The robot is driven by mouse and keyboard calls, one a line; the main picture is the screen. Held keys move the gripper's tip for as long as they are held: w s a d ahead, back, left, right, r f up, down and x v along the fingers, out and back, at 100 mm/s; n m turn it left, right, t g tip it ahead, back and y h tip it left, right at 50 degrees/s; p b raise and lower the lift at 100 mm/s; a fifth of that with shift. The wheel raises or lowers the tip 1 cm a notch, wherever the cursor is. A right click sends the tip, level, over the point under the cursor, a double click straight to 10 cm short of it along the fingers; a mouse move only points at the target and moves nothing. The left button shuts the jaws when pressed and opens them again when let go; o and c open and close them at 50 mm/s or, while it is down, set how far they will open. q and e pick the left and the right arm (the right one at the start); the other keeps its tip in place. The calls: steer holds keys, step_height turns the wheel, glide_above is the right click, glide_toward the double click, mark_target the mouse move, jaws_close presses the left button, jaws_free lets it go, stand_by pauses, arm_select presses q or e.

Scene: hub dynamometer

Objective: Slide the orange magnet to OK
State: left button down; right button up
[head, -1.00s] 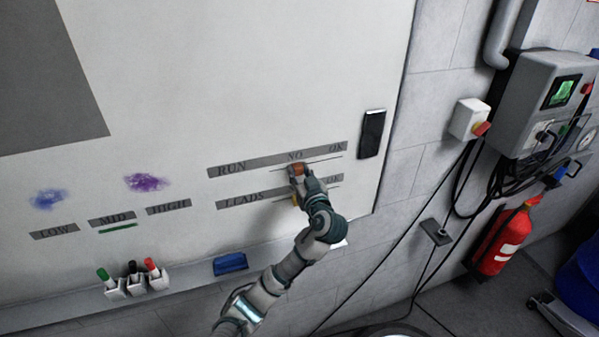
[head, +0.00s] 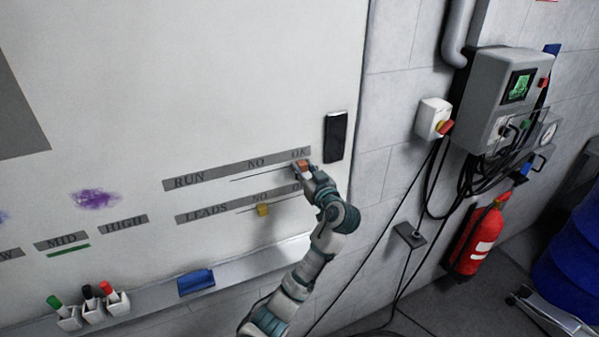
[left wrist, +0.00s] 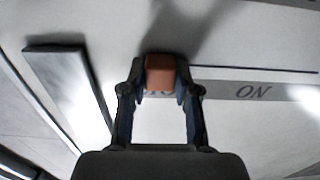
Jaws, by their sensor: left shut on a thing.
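The orange magnet (head: 302,166) is on the whiteboard's RUN row, just under the OK label (head: 300,154) at the right end of the line. My left gripper (head: 306,170) is shut on it, against the board. In the left wrist view the orange magnet (left wrist: 160,73) sits between the two fingertips (left wrist: 160,80) and partly covers the OK lettering; the NO label (left wrist: 253,92) shows to its right, upside down. My right gripper is in neither view.
A yellow magnet (head: 263,210) sits under NO on the LEADS row below. A dark block (head: 335,137) is fixed on the board right of the RUN row. A blue eraser (head: 196,283) and marker holders (head: 92,312) are on the ledge.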

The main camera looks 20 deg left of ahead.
arm_select(q)
steer(key=c, duration=0.8)
jaws_free()
steer(key=shift+w, duration=0.15)
steer(key=shift+c, duration=0.2)
steer(key=shift+w+d, duration=0.15)
steer(key=shift+w, duration=0.05)
steer(key=shift+w+d+f, duration=0.1)
steer(key=shift+d, duration=0.15)
steer(key=shift+s+d, duration=0.15)
steer(key=shift+s, duration=0.15)
steer(key=v, duration=1.1)
steer(key=shift+d, duration=0.4)
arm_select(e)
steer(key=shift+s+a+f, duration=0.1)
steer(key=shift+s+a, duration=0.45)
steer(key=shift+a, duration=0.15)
arm_select(q)
steer(key=shift+a+f, duration=0.1)
steer(key=shift+a, duration=0.15)
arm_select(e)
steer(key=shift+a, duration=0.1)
